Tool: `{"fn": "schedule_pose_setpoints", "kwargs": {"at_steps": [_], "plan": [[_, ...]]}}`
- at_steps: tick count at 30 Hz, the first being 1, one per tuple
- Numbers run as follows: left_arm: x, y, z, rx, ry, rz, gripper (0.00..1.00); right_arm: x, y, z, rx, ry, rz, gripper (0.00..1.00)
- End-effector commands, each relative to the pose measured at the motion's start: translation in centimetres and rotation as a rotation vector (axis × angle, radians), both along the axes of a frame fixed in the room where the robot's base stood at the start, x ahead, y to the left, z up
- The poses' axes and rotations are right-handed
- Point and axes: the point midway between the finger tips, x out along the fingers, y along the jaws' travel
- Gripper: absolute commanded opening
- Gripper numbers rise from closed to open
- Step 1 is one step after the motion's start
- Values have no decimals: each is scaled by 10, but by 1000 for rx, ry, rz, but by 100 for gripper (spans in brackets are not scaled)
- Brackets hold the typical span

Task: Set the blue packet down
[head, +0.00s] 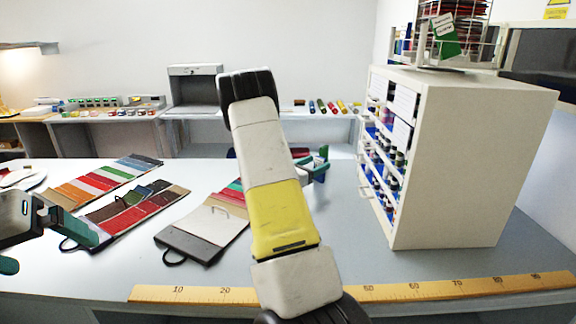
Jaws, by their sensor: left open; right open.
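I cannot make out a blue packet in the head view. My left gripper (48,247) is at the left edge, open, with teal fingers, low over the counter beside the colour swatch cards; no packet shows between its fingers. My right gripper (318,164) is open and partly hidden behind my own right arm. Its green fingers show over the counter, left of the white cabinet, and I see nothing held in them.
A yellow ruler (430,291) runs along the front edge. The white cabinet (455,160) with bottles stands at right. Bare counter lies between my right arm and the cabinet.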

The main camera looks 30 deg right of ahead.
Motion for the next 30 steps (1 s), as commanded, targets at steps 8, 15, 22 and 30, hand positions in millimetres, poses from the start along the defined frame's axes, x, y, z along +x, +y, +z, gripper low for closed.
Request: {"fn": "schedule_pose_setpoints", "kwargs": {"at_steps": [8, 15, 22, 30], "plan": [[0, 0, 0, 0, 0, 0, 100, -12, 49, 0, 2, 1, 5, 61], [0, 0, 0, 0, 0, 0, 100, -26, 95, 0, 1, 0, 4, 61], [0, 0, 0, 0, 0, 0, 100, -35, 113, 2, 10, -8, -9, 61], [0, 0, 0, 0, 0, 0, 100, -107, 110, 31, 299, -220, -265, 61]]}}
